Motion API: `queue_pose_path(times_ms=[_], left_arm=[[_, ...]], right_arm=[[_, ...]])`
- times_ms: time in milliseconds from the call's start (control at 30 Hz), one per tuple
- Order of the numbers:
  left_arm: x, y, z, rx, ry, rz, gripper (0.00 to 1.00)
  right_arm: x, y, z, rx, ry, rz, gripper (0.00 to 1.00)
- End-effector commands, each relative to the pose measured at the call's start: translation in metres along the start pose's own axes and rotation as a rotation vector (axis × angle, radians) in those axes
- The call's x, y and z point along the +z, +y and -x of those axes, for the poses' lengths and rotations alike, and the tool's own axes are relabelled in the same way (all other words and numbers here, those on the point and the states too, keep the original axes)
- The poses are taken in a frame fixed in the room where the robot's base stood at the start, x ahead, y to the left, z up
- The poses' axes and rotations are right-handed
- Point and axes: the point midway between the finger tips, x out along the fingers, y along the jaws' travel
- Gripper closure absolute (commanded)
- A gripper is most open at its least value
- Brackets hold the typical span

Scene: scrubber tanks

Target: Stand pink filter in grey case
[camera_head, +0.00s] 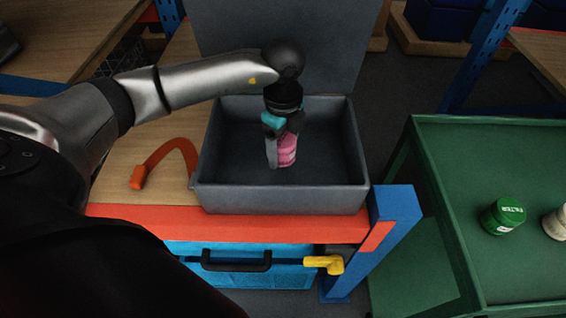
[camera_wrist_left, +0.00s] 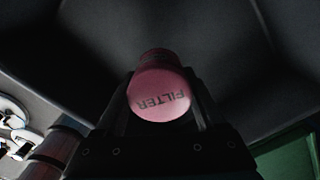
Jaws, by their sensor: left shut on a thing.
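The grey case (camera_head: 281,199) stands open on the wooden shelf, its lid raised at the back. My left gripper (camera_head: 283,150) reaches down into the case from above and is shut on the pink filter (camera_head: 287,152). The filter is upright or nearly so, inside the case walls; I cannot tell whether its base touches the floor. In the left wrist view the pink filter (camera_wrist_left: 160,95) shows its round end with the word FILTER between the fingers. The rest of the case interior looks empty. My right gripper is not in view.
A green cart (camera_head: 462,220) at the right holds a green filter (camera_head: 503,216) and a white one (camera_head: 556,223). An orange strap (camera_head: 165,158) lies left of the case.

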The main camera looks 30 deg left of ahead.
Motion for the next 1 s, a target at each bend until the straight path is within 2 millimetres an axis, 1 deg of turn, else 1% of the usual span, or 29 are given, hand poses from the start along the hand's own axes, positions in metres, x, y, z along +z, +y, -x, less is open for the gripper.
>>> queue_pose_path(times_ms=[33,100,200,267,333,600,700,733,900,967,1000], left_arm=[[-0.001,0.001,-0.011,0.006,0.000,0.000,0.82],[-0.001,0.002,-0.025,0.006,0.001,0.000,0.82],[0.000,0.001,-0.041,0.005,0.000,-0.001,0.82],[0.000,0.001,-0.047,0.004,0.001,-0.001,0.82],[0.000,0.001,-0.050,0.003,0.001,-0.001,0.82],[0.000,0.001,-0.050,0.002,0.000,-0.001,0.82],[0.000,0.001,-0.054,0.002,0.000,-0.001,0.82],[0.000,0.001,-0.054,0.003,0.000,-0.001,0.27],[0.000,0.001,-0.053,0.002,0.000,-0.001,0.08],[0.000,0.001,-0.053,0.002,0.000,-0.001,0.01],[0.000,0.001,-0.053,0.002,0.000,-0.001,0.00]], right_arm=[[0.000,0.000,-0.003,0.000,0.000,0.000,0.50],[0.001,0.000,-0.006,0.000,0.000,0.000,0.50],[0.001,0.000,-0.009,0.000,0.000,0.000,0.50],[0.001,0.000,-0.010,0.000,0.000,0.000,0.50],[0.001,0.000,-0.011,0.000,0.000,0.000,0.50],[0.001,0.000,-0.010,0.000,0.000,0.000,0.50],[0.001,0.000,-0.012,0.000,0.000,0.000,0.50],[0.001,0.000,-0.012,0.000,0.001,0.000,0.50],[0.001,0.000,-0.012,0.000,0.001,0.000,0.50],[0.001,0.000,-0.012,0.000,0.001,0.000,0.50],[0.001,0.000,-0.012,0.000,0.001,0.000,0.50]])
